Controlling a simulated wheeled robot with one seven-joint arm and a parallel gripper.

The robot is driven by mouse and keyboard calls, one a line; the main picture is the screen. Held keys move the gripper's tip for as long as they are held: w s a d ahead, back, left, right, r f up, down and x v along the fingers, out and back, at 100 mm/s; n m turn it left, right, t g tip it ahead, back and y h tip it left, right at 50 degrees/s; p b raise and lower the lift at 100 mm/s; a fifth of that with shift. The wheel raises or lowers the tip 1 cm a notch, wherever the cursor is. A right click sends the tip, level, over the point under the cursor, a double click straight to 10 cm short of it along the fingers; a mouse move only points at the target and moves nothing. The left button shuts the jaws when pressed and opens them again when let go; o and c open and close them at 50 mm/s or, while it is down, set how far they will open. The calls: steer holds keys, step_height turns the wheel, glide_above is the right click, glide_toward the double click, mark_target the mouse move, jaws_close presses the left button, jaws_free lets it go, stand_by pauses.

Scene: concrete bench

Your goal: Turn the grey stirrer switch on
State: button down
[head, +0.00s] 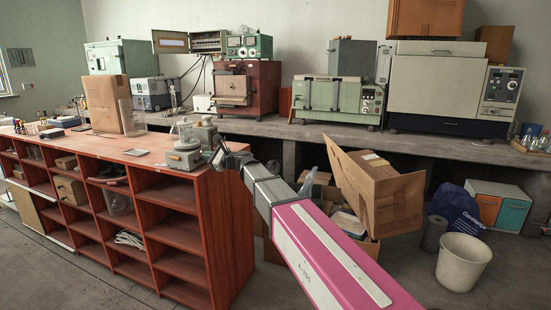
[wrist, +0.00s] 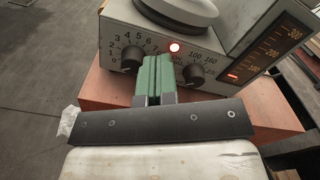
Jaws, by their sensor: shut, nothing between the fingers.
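The grey stirrer (wrist: 185,32) fills the top of the wrist view, with a round plate above its front panel. My gripper (wrist: 158,62) has green fingers, shut and empty, close in front of the panel between the knobs. Contact is unclear. In the head view the stirrer (head: 184,158) stands near the right end of the red shelf unit, with my gripper (head: 221,152) beside it.
A second small device (head: 204,132) stands just behind the stirrer. A flat grey tray (head: 136,152) and a cardboard box (head: 103,104) are on the red shelf unit (head: 170,192). A scale display (wrist: 275,52) with a lit red bar is at the panel's right.

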steer(key=shift+w+a+r, duration=0.15)
steer(key=shift+w+a, duration=0.25)
steer(key=shift+a, duration=0.25)
steer(key=shift+w, duration=0.2)
steer(key=shift+a, duration=0.1)
steer(key=shift+s+r, duration=0.1)
steer(key=shift+r, duration=0.15)
steer(key=shift+v, duration=0.95)
steer(key=shift+s+v, duration=0.15)
steer(key=shift+v, duration=1)
steer(key=shift+s+v, duration=0.15)
steer(key=shift+v, duration=1)
steer(key=shift+f, duration=0.25)
